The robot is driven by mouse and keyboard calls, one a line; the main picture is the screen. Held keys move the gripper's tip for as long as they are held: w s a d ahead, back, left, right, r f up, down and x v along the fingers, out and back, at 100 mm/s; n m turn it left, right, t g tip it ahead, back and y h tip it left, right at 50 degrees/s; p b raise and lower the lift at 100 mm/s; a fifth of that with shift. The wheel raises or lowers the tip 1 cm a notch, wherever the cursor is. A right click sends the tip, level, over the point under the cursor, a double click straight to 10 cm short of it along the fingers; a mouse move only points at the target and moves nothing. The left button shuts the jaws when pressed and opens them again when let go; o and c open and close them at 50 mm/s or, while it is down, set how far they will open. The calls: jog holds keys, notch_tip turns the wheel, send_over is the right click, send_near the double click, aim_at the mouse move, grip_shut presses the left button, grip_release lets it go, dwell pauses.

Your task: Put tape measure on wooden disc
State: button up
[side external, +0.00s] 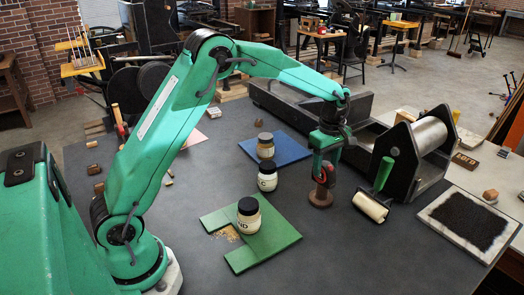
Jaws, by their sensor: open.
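The wooden disc (320,199) is a small brown round on the grey table, directly below my gripper (325,165). A small red thing (326,176), which looks like the tape measure, is right above the disc and between or just under my fingers. It seems to rest on the disc, but the contact is too small to be sure of. My gripper points down and its jaws are open around or just over the red thing. The fingers hide part of it.
A roller with a green handle (384,172) lies to the right, near the press (420,150). Several jars, one on a green mat (270,238), stand to the left. A blue mat (288,149) lies behind. A black inked slab (468,220) is at far right. The front table is clear.

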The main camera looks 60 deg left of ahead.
aim_at(325, 165)
notch_tip(325, 165, up, 9)
jog(key=shift+r, duration=0.4)
dwell(0.6)
jog(key=s+r+m+t, duration=0.1)
jog(key=s+r+m, duration=0.3)
jog(key=s, duration=0.4)
jog(key=s+r+m+t, duration=0.2)
jog(key=s+r+m, duration=0.25)
jog(key=s, duration=0.25)
jog(key=s+f+m+t, duration=0.1)
jog(key=s+f+m, duration=0.1)
jog(key=s+m, duration=0.2)
jog(key=s+f+m+t, duration=0.1)
jog(key=s+m, duration=0.4)
jog(key=s, duration=0.6)
jog(key=shift+s+a+f+t, duration=0.25)
jog(key=shift+s+f+t, duration=0.05)
jog(key=shift+f, duration=0.5)
jog(key=shift+m, duration=0.25)
